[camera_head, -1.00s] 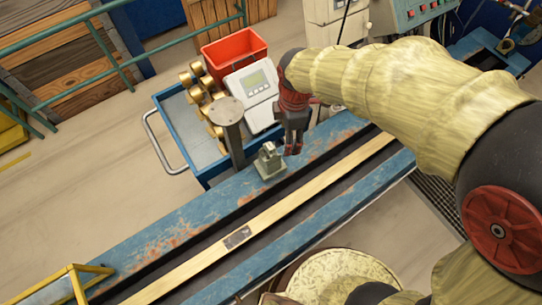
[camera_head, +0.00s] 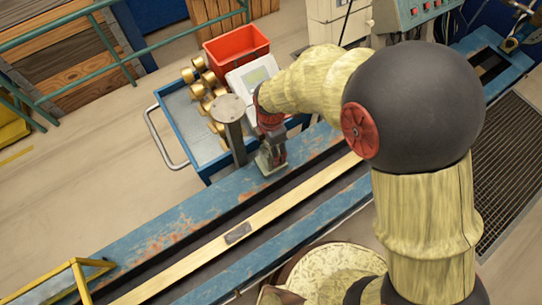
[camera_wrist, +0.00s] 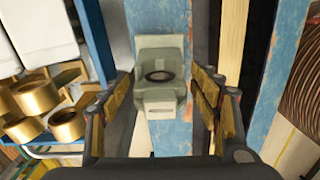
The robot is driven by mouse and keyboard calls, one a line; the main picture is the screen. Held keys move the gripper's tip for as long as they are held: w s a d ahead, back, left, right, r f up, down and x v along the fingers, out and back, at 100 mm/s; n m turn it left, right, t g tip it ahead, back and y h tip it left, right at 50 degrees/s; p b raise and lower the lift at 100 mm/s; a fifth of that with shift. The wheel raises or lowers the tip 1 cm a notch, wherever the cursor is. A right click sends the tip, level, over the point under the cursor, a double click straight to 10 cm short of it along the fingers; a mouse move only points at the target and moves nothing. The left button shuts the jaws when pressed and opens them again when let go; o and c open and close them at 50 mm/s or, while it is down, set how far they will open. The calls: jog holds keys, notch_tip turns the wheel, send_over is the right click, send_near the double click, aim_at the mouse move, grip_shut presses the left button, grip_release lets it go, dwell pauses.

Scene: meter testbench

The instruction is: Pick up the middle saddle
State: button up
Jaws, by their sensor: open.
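One grey-green saddle (camera_head: 268,167) sits on the blue rusty bench rail (camera_head: 180,227). No other saddle can be made out. In the wrist view the saddle (camera_wrist: 160,60) is a block with a round dark hole, lying ahead between the lines of the two fingers. My gripper (camera_head: 272,150) is over the saddle in the head view and hides part of it. My gripper is open in the wrist view (camera_wrist: 164,100), with one finger on each side and a gap between each finger and the saddle. Contact cannot be seen.
A round-topped metal post (camera_head: 230,112) stands close to the left of my gripper. Behind it, a blue cart (camera_head: 168,115) carries brass cylinders (camera_head: 200,84), a white meter (camera_head: 250,75) and a red bin (camera_head: 236,48). The rail's front left stretch is clear.

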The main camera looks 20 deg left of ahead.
jog(key=c, duration=0.3)
grip_shut()
dwell(0.7)
dwell(0.4)
